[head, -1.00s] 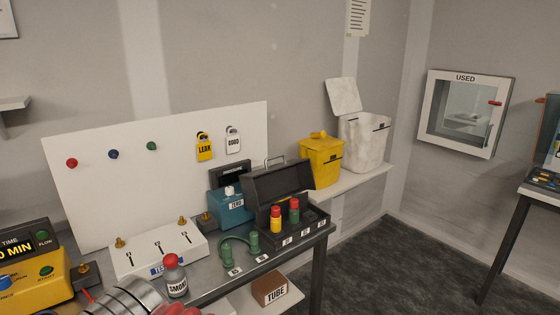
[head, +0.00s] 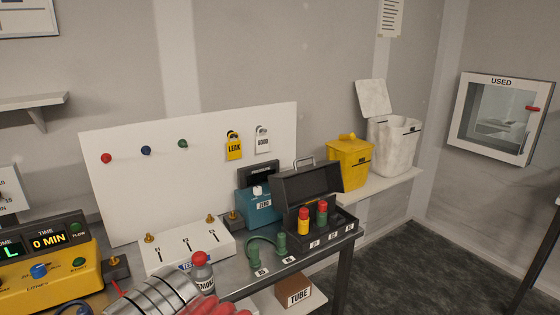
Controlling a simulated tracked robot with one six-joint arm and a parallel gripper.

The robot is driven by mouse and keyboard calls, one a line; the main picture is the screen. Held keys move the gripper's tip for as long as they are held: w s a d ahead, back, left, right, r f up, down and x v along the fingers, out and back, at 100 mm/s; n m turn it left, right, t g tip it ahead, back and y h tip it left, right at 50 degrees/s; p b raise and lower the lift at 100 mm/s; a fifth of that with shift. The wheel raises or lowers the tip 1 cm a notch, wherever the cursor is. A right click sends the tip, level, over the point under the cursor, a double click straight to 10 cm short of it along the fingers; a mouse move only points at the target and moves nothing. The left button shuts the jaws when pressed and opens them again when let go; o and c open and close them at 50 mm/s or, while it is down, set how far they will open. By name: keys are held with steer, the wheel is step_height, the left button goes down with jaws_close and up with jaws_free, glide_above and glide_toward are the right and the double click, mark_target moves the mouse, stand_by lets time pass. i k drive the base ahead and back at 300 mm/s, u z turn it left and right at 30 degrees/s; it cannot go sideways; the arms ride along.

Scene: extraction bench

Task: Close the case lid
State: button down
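The dark case (head: 345,223) sits at the right end of the bench. Its lid (head: 308,184) stands open, tilted up at the back, with a metal handle on top. A yellow tube with a red cap (head: 303,221) and a green tube with a red cap (head: 322,213) stand upright in the case. Labelled slots run along its front. Part of my arm, a silvery ribbed piece with red at its end, shows at the bottom, left of the case. I cannot make out the fingertips.
A teal device marked ZERO (head: 259,207) stands left of the case. Green fittings with a hose (head: 281,243) lie in front. A SMOKE bottle (head: 203,273) is near my arm. A yellow bin (head: 349,165) and a white bin (head: 394,142) stand behind, right. A TUBE box (head: 294,291) is below.

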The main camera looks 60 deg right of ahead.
mark_target(296, 187)
steer(key=i, duration=0.95)
steer(key=z, duration=0.05)
